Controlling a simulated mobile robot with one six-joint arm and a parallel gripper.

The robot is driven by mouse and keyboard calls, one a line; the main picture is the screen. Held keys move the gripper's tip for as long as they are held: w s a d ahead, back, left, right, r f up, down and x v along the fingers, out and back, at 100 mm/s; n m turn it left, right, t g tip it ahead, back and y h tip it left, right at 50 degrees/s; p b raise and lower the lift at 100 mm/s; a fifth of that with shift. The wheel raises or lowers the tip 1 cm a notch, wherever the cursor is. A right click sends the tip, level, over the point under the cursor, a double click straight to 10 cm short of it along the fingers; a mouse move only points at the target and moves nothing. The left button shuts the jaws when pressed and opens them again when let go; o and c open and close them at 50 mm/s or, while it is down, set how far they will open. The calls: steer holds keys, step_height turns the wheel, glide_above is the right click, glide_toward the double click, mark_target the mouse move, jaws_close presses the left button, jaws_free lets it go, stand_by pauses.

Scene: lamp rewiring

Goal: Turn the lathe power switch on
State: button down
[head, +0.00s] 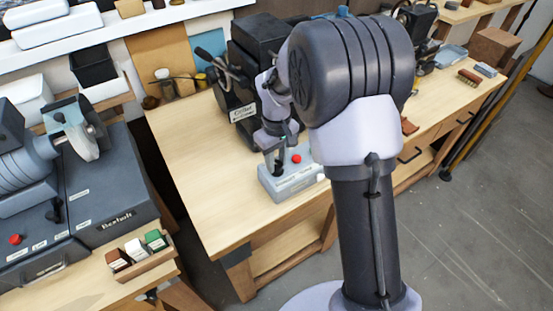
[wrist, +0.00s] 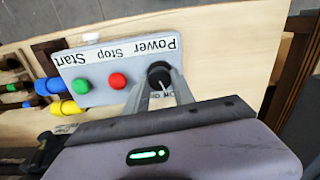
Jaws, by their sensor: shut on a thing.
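The grey control box (head: 290,186) sits on the wooden bench in the head view. In the wrist view the box (wrist: 103,66) appears upside down, with a label reading Power, Stop and Start. The black round power switch (wrist: 156,72) is at its right end, beside the red stop button (wrist: 117,81) and green start button (wrist: 82,86). My gripper (wrist: 163,88) is shut on the power switch, with its fingers at either side of the knob. The on/off marking is partly covered, so I cannot tell the switch's setting.
A black machine (head: 257,50) stands behind the box on the bench (head: 205,165). In the wrist view, yellow and blue connectors (wrist: 62,107) lie by the box's left end. Another grey machine (head: 110,180) stands at left, near a small tray of blocks (head: 140,262).

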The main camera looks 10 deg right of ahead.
mark_target(277, 164)
steer(key=m, duration=1.2)
steer(key=shift+d+m+b, duration=0.1)
steer(key=shift+m+b, duration=0.3)
stand_by(0.4)
steer(key=c, duration=1.1)
jaws_free()
steer(key=shift+o, duration=0.2)
step_height(277, 164, up, 18)
steer(key=p, duration=0.5)
steer(key=shift+f+p, duration=0.25)
steer(key=shift+p, duration=0.15)
